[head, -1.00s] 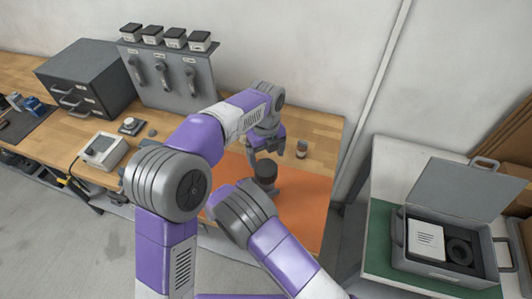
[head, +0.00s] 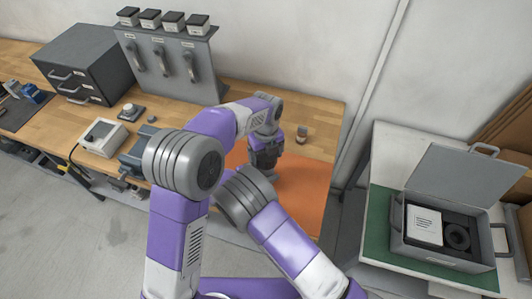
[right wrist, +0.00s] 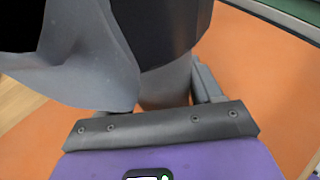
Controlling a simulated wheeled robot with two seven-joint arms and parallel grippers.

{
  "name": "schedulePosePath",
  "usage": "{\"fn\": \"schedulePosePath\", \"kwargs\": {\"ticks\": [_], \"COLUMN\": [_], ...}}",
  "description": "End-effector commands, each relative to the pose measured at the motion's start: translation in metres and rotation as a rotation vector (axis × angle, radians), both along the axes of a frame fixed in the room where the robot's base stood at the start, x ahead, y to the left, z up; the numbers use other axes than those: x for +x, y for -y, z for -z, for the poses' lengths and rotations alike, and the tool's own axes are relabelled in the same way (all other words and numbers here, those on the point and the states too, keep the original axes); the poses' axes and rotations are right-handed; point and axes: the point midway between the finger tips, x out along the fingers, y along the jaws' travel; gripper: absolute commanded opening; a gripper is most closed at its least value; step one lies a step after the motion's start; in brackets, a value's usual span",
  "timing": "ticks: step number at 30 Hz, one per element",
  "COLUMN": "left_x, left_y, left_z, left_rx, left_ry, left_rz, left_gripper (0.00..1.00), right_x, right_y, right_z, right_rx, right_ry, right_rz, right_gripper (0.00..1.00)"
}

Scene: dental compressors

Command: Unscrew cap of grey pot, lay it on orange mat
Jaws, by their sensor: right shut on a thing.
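The grey pot (head: 270,174) stands on the orange mat (head: 300,195); only a bit of it shows below my left gripper. My left gripper (head: 265,158) points down over the top of the pot and hides its dark cap in the head view. Whether its fingers are closed on the cap cannot be seen. In the right wrist view, my right gripper (right wrist: 165,110) is shut around the pot's grey body (right wrist: 165,85). A dark shape and a grey curved part fill the top left of that view. In the head view the right gripper is hidden behind arm links.
A blue-grey device (head: 135,158), a white box (head: 103,138) and a drawer cabinet (head: 85,62) are to the left. An open grey case (head: 445,250) sits on the right table. The mat's right part is bare.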

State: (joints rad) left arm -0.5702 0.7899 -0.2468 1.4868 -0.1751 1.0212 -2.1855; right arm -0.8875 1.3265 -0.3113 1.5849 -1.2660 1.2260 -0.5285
Motion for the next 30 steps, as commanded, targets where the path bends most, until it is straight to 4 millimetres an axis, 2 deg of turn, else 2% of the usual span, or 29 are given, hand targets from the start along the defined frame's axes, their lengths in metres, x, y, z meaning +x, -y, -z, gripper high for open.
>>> {"fn": "schedulePosePath", "kwargs": {"ticks": [1,6,9,12,19,29,30], "left_x": [0.0000,0.0001,0.0002,0.0003,0.0000,-0.0007,-0.0008], "left_y": [-0.0001,0.0000,0.0000,0.0000,0.0006,0.0014,0.0015], "left_z": [-0.0002,-0.0003,-0.0005,-0.0006,-0.0009,-0.0008,-0.0008], "left_rx": [0.000,0.000,-0.001,0.000,-0.002,-0.003,-0.003], "left_ry": [0.000,0.000,0.000,0.001,0.000,-0.002,-0.002], "left_rz": [0.000,0.000,0.000,-0.038,-0.262,-0.290,-0.290], "left_gripper": [0.79,0.52,0.41,0.41,0.41,0.41,0.84], "right_x": [0.0002,0.0002,0.0003,0.0003,0.0004,0.0009,0.0009], "right_y": [-0.0003,-0.0003,-0.0003,-0.0003,-0.0001,-0.0005,-0.0005], "right_z": [-0.0005,-0.0005,-0.0006,-0.0006,-0.0006,-0.0006,-0.0006], "right_rx": [0.001,0.000,0.000,0.000,-0.001,0.000,0.001], "right_ry": [0.001,0.002,0.002,0.002,0.001,0.001,0.000], "right_rz": [-0.001,-0.001,-0.001,-0.001,-0.001,-0.002,-0.003], "right_gripper": [0.00,0.00,0.00,0.00,0.00,0.00,0.00]}}
